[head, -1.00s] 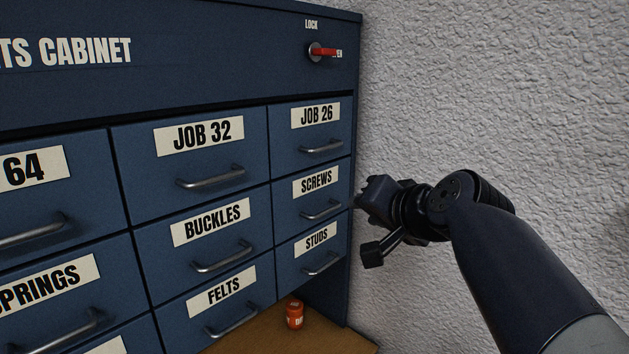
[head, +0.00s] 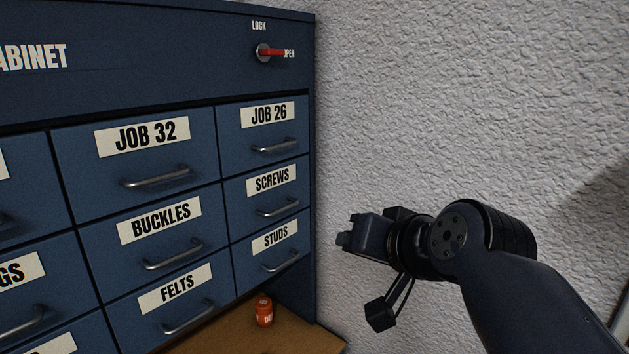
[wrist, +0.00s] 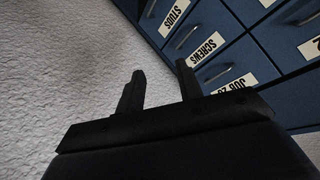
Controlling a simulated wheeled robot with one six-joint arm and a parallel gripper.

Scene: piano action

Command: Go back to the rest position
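My gripper (head: 350,232) is in the head view, right of the blue parts cabinet (head: 170,85), in front of the white wall and apart from the cabinet. In the wrist view my gripper (wrist: 160,82) shows its two fingers spread with an empty gap between them. The wall and the cabinet's drawers lie beyond the fingers. The drawers I see, such as JOB 26 (head: 267,128), SCREWS (head: 272,193) and STUDS (head: 270,253), look shut. The red lock lever (head: 273,53) points right, toward OPEN.
A small orange container (head: 264,311) stands on the wooden surface (head: 300,336) below the cabinet. The textured white wall (head: 440,100) is behind my arm. The drawer handles stick out from the cabinet front. There is free room between the cabinet's right edge and my gripper.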

